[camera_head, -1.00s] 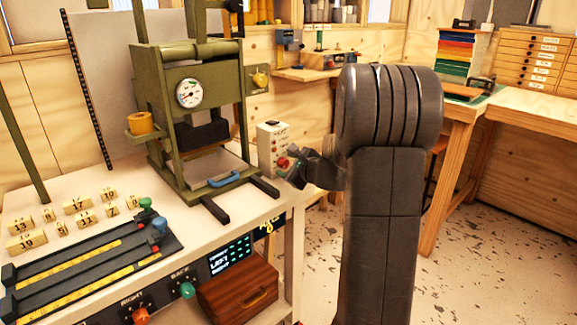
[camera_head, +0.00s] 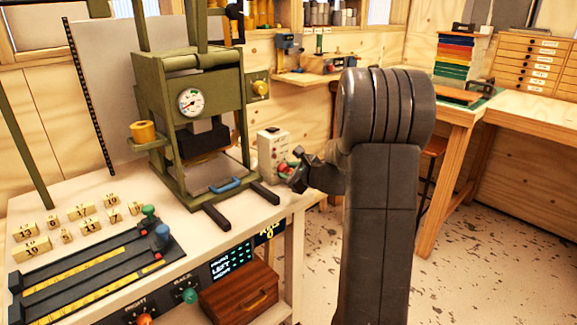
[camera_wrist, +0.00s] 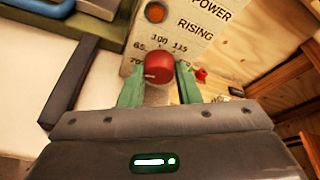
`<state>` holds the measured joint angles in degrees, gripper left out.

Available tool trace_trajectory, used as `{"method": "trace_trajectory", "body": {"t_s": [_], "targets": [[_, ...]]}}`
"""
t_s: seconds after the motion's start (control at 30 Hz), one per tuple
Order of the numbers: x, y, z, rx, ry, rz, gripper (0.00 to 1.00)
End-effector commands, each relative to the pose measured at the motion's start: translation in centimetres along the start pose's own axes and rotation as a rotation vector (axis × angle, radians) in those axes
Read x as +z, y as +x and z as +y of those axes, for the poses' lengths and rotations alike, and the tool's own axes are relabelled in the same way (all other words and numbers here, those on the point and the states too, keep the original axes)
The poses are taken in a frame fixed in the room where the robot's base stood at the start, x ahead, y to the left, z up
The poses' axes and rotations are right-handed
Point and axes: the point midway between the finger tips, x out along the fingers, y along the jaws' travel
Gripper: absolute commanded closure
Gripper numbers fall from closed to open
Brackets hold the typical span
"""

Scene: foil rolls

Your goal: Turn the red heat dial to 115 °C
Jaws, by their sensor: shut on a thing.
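The red heat dial (camera_wrist: 160,68) is on the front of the white control box (camera_wrist: 205,45), seen close in the wrist view. Its white mark points to the lower left, away from the 115 label (camera_wrist: 180,48) at its upper right. My gripper (camera_wrist: 159,82) has its two green fingers on either side of the dial and is shut on it. In the head view my gripper (camera_head: 290,171) is at the box (camera_head: 272,150), and the dial is mostly hidden there.
An orange lamp (camera_wrist: 155,13) sits above the dial, and a small red part (camera_wrist: 201,74) is to its right. The green press (camera_head: 185,75) stands left of the box, with its black feet (camera_head: 217,217) reaching forward on the white table (camera_head: 95,180).

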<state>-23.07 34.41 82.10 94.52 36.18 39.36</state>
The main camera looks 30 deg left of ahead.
Motion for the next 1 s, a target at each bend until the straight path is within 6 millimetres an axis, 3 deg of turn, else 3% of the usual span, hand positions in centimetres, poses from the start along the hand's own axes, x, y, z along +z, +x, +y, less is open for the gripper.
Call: {"method": "trace_trajectory", "body": {"t_s": [1.0], "targets": [[-0.19, -0.07, -0.45, 0.313, 0.898, -0.066, 0.93]]}}
